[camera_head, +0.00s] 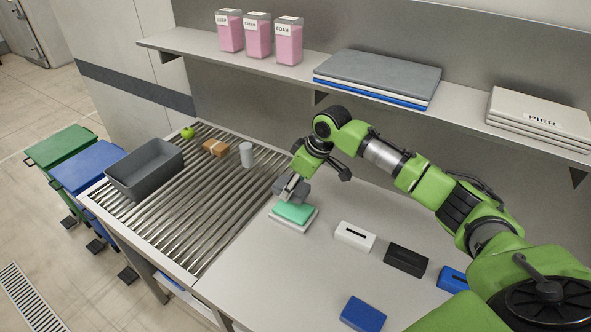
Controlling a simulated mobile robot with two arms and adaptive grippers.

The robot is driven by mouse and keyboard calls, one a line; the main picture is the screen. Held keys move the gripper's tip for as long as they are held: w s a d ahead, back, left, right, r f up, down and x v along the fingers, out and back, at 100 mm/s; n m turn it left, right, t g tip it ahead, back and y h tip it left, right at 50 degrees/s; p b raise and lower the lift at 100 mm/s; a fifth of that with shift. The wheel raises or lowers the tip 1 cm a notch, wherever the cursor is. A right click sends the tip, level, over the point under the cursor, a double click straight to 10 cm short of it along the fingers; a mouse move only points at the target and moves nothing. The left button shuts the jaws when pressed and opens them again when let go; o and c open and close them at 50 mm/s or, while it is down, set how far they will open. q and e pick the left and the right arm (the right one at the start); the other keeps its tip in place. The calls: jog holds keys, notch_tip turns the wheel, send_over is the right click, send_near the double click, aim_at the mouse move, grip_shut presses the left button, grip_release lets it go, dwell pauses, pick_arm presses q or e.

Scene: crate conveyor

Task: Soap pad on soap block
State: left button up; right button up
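A green block (294,212), which looks like the soap block, lies on a pale, flat dish (291,225) on the table just right of the rollers. My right gripper (289,190) points down directly over it. A dark grey, rounded shape sits at the fingertips, just above the block's back edge. It may be the soap pad, but I cannot tell it surely from the fingers, nor whether it touches the block. How far the fingers are closed is unclear. My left gripper is not in view.
A roller conveyor holds a grey crate (109,174), an orange-brown box (215,148), a green apple (188,132) and a pale cylinder (246,155). White (355,236), black (406,260) and blue (452,279) slotted boxes and a blue block (363,313) lie on the right. A loaded shelf (210,62) is behind.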

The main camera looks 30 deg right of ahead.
jog(key=shift+w+d, duration=0.1)
jog(key=shift+d, duration=0.2)
jog(key=shift+d+f, duration=0.1)
jog(key=shift+f, duration=0.1)
jog(key=shift+w+d+f+b, duration=0.1)
jog(key=shift+w+f+b, duration=0.1)
jog(key=shift+f+b, duration=0.4)
notch_tip(320, 180, down, 4)
jog(key=b, duration=0.4)
jog(key=shift+r+b, duration=0.1)
jog(key=shift+b, duration=0.3)
jog(key=shift+f+b, duration=0.55)
jog(key=shift+b, duration=0.1)
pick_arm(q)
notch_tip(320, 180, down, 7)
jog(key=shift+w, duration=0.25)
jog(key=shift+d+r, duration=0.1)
pick_arm(e)
jog(key=shift+r, duration=0.1)
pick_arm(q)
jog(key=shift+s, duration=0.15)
